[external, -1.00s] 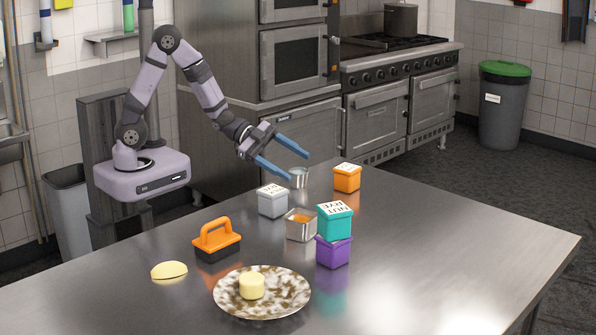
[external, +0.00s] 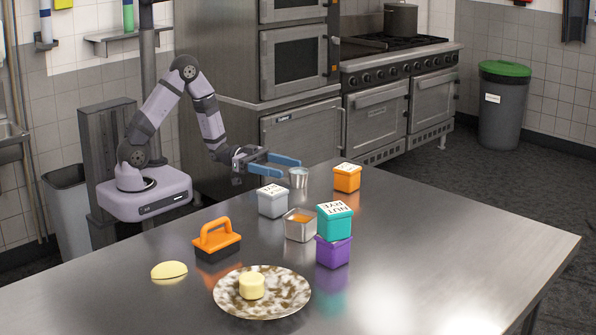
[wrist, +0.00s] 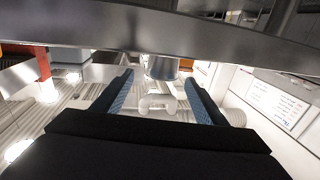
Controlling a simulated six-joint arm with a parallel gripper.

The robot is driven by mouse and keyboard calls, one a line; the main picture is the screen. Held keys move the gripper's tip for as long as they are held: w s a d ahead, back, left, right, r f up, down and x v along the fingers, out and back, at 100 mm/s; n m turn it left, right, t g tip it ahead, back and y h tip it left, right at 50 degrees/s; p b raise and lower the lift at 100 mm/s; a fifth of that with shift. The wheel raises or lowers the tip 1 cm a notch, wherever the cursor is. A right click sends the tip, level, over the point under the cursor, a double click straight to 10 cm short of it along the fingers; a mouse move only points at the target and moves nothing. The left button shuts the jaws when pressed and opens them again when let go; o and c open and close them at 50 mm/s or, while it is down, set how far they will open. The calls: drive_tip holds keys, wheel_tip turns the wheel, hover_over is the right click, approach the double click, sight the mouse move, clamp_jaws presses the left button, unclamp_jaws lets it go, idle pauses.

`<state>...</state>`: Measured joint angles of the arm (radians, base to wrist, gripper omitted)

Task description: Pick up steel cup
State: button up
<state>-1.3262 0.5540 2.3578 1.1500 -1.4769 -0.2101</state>
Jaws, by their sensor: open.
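The steel cup (external: 299,178) stands upright near the far edge of the table. In the wrist view the cup (wrist: 162,67) shows ahead, between the two fingertips and apparently just beyond them. My gripper (external: 290,167) is open and empty, its blue fingers pointing right, close to the cup's left side. In the wrist view the gripper (wrist: 159,80) has clear space between its fingers. Whether a finger overlaps the cup in depth is hard to tell.
A white-grey box (external: 272,201) stands close in front of the cup, and an orange box (external: 347,177) to its right. A metal container (external: 300,225) and a teal box (external: 335,221) on a purple box (external: 333,252) stand nearer. The table's right side is clear.

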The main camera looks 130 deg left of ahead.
sight(298, 171)
drive_tip(key=shift+w+a+f+p, duration=0.1)
drive_tip(key=shift+w+a+p, duration=0.15)
drive_tip(key=shift+w, duration=0.6)
drive_tip(key=shift+w+a+f+p, duration=0.15)
drive_tip(key=shift+w+a+p, duration=0.1)
drive_tip(key=shift+w, duration=0.65)
drive_tip(key=shift+w+a+f+p, duration=0.15)
drive_tip(key=shift+w+p, duration=0.1)
drive_tip(key=shift+w, duration=0.6)
drive_tip(key=shift+r, duration=0.1)
drive_tip(key=c, duration=1.2)
